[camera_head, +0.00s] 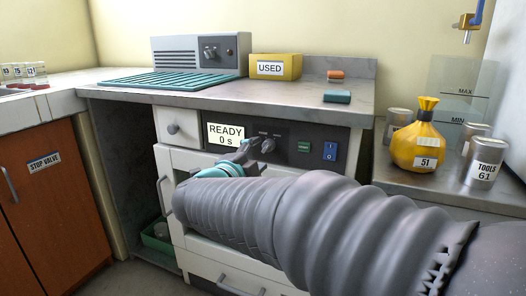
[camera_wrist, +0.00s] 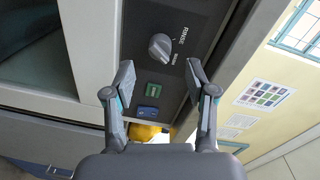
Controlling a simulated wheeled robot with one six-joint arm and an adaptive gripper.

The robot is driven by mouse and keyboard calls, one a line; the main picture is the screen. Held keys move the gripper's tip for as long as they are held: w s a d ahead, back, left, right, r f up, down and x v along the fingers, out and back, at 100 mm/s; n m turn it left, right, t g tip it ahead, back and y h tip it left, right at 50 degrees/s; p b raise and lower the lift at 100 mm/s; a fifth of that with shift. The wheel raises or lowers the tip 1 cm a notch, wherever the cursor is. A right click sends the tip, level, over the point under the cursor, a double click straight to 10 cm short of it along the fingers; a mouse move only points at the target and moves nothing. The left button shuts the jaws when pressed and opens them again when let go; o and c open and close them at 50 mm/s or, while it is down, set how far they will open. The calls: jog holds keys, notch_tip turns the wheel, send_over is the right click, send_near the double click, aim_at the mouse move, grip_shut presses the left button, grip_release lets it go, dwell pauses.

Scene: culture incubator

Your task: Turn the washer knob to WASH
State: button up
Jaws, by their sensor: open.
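The washer's dark control panel (camera_head: 285,137) is on the front of the white machine under the counter. In the wrist view the round grey washer knob (camera_wrist: 160,47) sits on this panel, beyond my fingertips. Labels stand beside it; one reads RINSE and a smaller one is too blurred to read surely. The knob's setting cannot be told. My gripper (camera_wrist: 160,78) is open and empty, its fingers apart on either side below the knob. In the head view my gripper (camera_head: 257,147) is in front of the panel and the knob cannot be made out clearly.
A display (camera_head: 226,134) reads READY 0 s. A green button (camera_head: 304,147) and a blue switch (camera_head: 330,151) are right of my gripper. The counter above holds a grey device (camera_head: 200,55) and a yellow USED box (camera_head: 275,67). A yellow bag (camera_head: 418,140) stands at right.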

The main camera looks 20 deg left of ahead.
jog(key=s, duration=0.7)
jog(key=shift+a+r, duration=0.15)
jog(key=shift+a, duration=0.2)
